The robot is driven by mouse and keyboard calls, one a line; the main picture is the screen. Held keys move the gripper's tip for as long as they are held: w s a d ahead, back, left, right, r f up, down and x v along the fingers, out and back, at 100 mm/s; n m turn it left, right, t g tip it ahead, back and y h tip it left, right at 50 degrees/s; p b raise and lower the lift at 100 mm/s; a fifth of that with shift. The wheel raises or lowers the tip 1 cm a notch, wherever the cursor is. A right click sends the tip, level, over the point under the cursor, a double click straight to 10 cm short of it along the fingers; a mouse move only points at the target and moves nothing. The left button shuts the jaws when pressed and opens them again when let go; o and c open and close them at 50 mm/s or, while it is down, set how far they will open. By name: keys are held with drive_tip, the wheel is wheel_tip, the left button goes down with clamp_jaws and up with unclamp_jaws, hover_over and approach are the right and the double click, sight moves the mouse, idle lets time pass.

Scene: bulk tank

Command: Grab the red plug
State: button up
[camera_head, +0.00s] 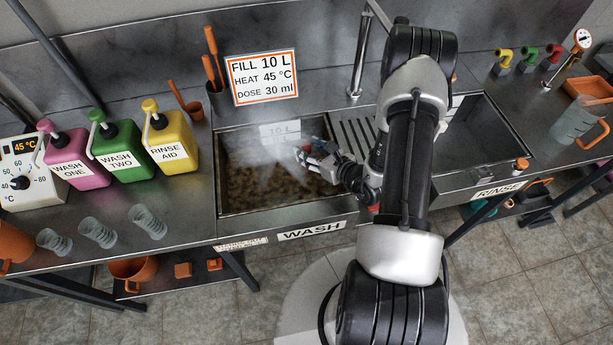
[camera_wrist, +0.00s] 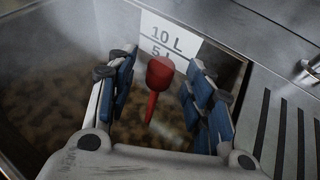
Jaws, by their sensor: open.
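The red plug (camera_wrist: 159,75) shows in the wrist view, upright with a rounded top and a narrower lower part. It appears between the two blue-padded fingers of my gripper (camera_wrist: 163,100), which are open and stand to its left and right. I cannot tell whether either finger touches it. In the head view my gripper (camera_head: 318,158) is over the right part of the wash basin (camera_head: 250,208). Only a bit of red (camera_head: 332,147) shows by the fingers there, and the rest of the plug is hidden.
A white level plate (camera_wrist: 172,37) marked 10 L stands on the basin's back wall. A ribbed drainboard (camera_head: 352,133) lies to the right, then the rinse basin (camera_head: 470,145). A tap (camera_head: 356,85) rises behind. Dispenser bottles (camera_head: 120,148) stand on the left counter. Haze hangs over the wash basin.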

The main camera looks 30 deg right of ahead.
drive_tip(key=shift+x, duration=1.1)
clamp_jaws()
